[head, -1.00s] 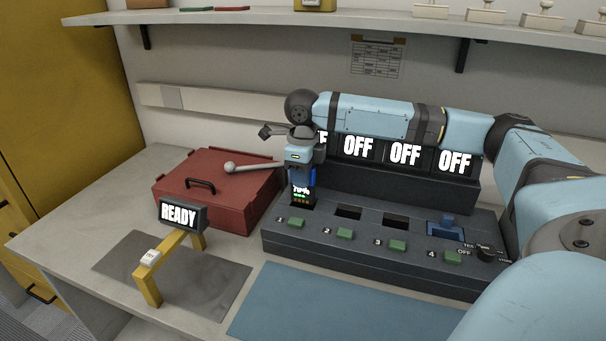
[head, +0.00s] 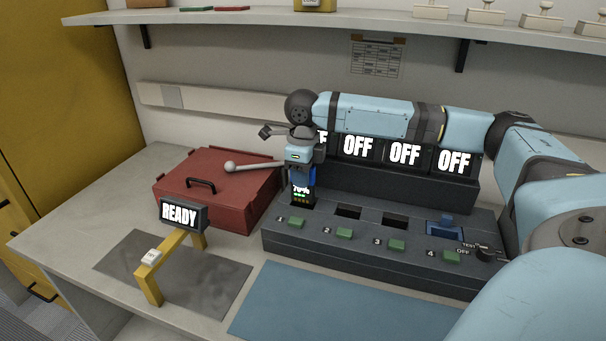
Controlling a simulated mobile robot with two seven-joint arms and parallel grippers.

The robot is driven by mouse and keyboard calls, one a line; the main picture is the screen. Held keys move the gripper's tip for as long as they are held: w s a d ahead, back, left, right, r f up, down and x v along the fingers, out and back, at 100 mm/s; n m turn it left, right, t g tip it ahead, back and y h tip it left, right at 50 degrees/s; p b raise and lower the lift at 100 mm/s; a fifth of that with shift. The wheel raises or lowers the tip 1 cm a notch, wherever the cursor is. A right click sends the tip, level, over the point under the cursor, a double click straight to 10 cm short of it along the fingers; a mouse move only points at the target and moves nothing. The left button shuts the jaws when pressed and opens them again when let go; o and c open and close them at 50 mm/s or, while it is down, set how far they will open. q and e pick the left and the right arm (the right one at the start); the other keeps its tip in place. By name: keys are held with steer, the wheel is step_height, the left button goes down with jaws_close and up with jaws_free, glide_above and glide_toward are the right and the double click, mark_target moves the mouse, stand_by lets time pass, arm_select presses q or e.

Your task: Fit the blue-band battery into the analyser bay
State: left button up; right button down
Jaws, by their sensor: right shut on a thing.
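The battery (head: 301,192), dark with a blue part above a lit charge display, stands upright at slot 1 of the dark analyser (head: 365,262). Its lower end is at the slot; how deep it sits I cannot tell. My right gripper (head: 302,170) points down from above and is shut on the battery's top. Slots 2 (head: 347,212) and 3 (head: 395,222) look empty and dark. Slot 4 holds a blue piece (head: 445,229). Several screens behind read OFF (head: 404,154); the leftmost is partly hidden by my arm. My left gripper is out of view.
A red case (head: 218,185) lies left of the analyser, with a grey lever's ball end (head: 230,167) over it. A yellow stand (head: 150,285) with a READY display (head: 182,215) is in front. A blue mat (head: 325,305) lies clear at the front.

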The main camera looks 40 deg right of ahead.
mark_target(303, 190)
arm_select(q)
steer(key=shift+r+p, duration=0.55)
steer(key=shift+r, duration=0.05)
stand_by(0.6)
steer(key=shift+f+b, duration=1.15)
arm_select(e)
steer(key=shift+f, duration=2.25)
steer(key=c, duration=0.8)
jaws_free()
steer(key=shift+c, duration=0.2)
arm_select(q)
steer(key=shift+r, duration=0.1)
arm_select(e)
steer(key=shift+r, duration=0.1)
step_height(303, 190, up, 13)
steer(key=p, duration=0.2)
steer(key=shift+r+p, duration=0.2)
steer(key=shift+p, duration=0.15)
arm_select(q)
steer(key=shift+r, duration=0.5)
arm_select(e)
steer(key=shift+r, duration=0.15)
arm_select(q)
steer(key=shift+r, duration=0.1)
